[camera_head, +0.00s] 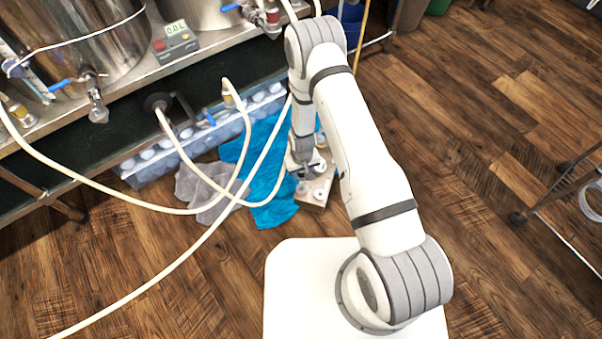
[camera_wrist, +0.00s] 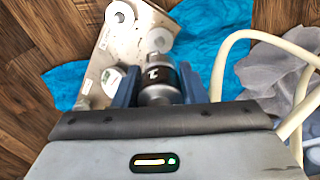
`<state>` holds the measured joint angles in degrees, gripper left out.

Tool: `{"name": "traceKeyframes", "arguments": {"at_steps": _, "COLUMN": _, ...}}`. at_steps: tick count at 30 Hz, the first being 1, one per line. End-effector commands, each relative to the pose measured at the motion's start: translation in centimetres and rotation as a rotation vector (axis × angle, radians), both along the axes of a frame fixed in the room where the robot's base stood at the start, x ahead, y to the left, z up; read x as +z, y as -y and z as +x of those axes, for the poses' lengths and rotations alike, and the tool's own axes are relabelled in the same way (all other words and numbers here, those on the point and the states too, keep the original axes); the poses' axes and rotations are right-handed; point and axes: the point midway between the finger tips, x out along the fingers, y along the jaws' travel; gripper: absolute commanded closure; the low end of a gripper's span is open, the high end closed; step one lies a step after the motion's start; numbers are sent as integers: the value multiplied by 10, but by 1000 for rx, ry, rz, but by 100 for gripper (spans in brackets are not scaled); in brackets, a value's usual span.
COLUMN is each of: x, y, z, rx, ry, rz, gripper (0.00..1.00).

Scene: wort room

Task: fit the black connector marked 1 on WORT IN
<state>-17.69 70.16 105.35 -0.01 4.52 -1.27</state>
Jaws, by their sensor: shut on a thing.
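My gripper (camera_wrist: 158,88) has its two blue fingers shut on a black connector (camera_wrist: 159,76) with metal ends and a white mark that looks like a 1. The connector's far metal end overlaps a pale board (camera_wrist: 108,52) with round white fittings; I cannot tell whether it touches the board. In the head view my gripper (camera_head: 304,168) is low over that board (camera_head: 318,196), and the connector is too small to make out. No WORT IN label is readable; steel kettles (camera_head: 70,45) with valves stand at the upper left.
Pale hoses (camera_head: 170,205) loop across the left and in front of the steel bench. A blue cloth (camera_head: 262,165) and a grey cloth (camera_head: 200,186) lie on the floor beside the board. A bin of white round items (camera_head: 150,165) is under the bench.

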Motion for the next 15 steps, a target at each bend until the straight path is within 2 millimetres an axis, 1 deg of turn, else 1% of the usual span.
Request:
{"name": "traceKeyframes", "arguments": {"at_steps": 5, "x": 3, "y": 0, "z": 0, "rx": 0, "ry": 1, "rz": 0, "gripper": 89}}
{"name": "traceKeyframes", "arguments": {"at_steps": 15, "x": 23, "y": 0, "z": 1, "rx": 0, "ry": 2, "rz": 1, "gripper": 89}}
